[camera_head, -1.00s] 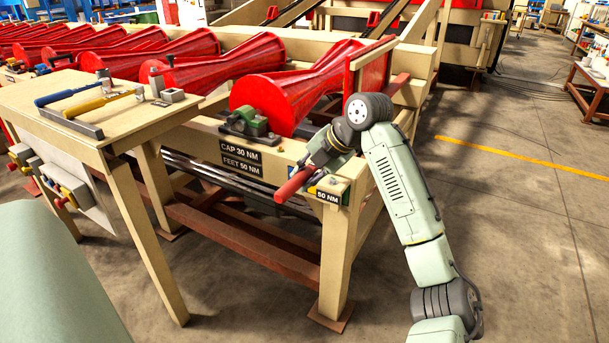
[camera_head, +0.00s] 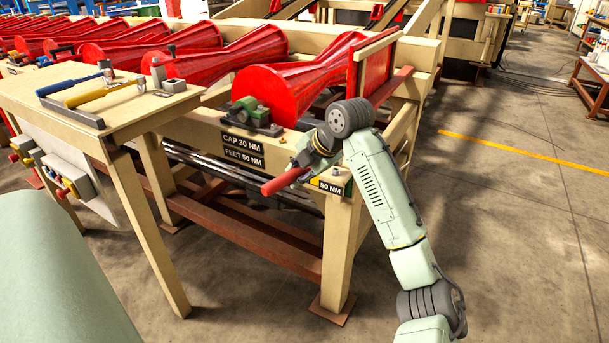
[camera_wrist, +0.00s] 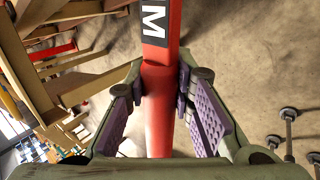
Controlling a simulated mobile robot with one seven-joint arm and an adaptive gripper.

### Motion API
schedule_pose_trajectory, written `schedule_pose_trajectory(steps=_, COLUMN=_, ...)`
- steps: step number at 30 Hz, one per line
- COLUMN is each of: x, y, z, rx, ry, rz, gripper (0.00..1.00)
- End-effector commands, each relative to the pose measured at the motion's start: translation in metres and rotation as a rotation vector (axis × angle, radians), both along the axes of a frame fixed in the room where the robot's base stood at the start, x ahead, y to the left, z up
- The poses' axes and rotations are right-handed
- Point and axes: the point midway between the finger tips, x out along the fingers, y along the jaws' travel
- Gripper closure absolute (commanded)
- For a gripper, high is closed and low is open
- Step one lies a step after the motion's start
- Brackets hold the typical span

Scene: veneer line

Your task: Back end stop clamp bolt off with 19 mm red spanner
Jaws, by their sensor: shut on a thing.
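The red spanner (camera_head: 286,181) is held in my gripper (camera_head: 305,164), at the front corner of the conveyor frame. In the wrist view the red spanner (camera_wrist: 160,85) runs up between the purple-padded fingers of my gripper (camera_wrist: 161,90), which are shut on it. A black patch with a white "M" shows on its shaft. Its far end is out of the wrist view. The end stop (camera_head: 373,72) is a red upright plate at the end of the frame, behind my arm. The clamp bolt is hidden or too small to make out.
A wooden bench (camera_head: 120,118) stands at left with a blue-handled tool (camera_head: 68,82) and a yellow-handled tool (camera_head: 100,92) in a grey rack. The frame's "50 NM" label (camera_head: 330,187) is close to the spanner. Red rollers (camera_head: 290,80) lie behind.

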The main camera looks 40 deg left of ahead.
Motion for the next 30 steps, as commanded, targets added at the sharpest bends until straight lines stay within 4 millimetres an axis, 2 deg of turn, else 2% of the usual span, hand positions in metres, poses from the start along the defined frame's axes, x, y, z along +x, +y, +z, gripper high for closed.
schedule_pose_trajectory(steps=8, x=-0.001, y=0.029, z=0.001, rx=0.002, ry=-0.002, rz=-0.176, gripper=1.0)
schedule_pose_trajectory(steps=22, x=0.016, y=0.071, z=0.0, rx=0.0, ry=-0.001, rz=-0.474, gripper=1.0)
schedule_pose_trajectory(steps=27, x=0.02, y=0.082, z=-0.001, rx=0.002, ry=0.0, rz=-0.548, gripper=1.0)
schedule_pose_trajectory(steps=30, x=0.021, y=0.08, z=-0.008, rx=0.002, ry=0.0, rz=-0.546, gripper=1.0)
